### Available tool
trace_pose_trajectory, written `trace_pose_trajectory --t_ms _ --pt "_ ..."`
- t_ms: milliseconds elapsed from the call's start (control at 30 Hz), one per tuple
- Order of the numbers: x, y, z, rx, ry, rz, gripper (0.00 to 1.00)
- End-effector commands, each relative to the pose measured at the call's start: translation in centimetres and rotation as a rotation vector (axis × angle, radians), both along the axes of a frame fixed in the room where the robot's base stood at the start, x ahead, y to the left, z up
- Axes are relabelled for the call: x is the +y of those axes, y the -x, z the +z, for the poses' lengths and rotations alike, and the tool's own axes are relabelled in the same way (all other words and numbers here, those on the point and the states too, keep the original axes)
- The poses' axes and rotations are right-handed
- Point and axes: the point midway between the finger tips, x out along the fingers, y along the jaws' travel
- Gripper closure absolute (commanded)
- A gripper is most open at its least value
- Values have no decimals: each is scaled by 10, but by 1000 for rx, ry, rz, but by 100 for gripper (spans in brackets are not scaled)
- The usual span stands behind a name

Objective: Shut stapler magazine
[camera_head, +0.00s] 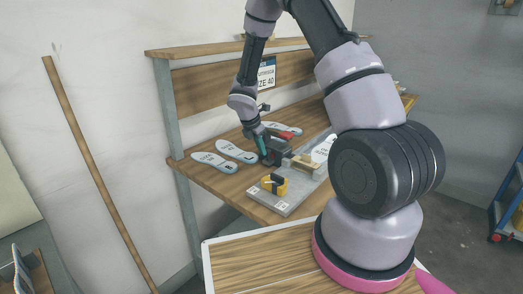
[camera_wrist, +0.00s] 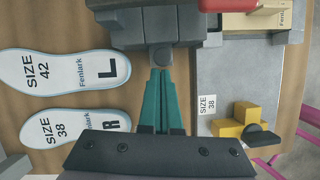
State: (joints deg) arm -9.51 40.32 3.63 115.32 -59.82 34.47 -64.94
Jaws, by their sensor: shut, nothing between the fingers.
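A dark grey machine, which looks like the stapler (camera_head: 276,151), stands on the workbench beside a grey plate, with a red part showing near it. In the wrist view the grey body of the stapler (camera_wrist: 150,28) fills the top middle, with a round knob at its near end. My gripper (camera_wrist: 162,74) is shut and empty, its teal fingers together and their tips right at that knob; I cannot tell whether they touch. In the head view my gripper (camera_head: 263,154) is at the stapler's left side. I cannot tell how far the magazine is open.
Insoles marked 42 (camera_wrist: 62,80) and 38 (camera_wrist: 75,128) lie left of my gripper. The grey plate (camera_wrist: 218,82) at right carries a yellow and black piece (camera_wrist: 245,126) and a wooden block (camera_head: 305,162). A back panel with a size 40 sign (camera_head: 266,73) stands behind.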

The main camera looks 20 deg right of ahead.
Motion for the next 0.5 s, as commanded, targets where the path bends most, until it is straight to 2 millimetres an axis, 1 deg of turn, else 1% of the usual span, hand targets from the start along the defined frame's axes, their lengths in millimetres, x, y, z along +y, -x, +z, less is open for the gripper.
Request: trace_pose_trajectory --t_ms 167,300,500 --pt "26 6 1 1 -3 4 100" --pt "37 10 33 -4 -5 -2 100" --pt "51 17 71 -2 -5 -1 100"
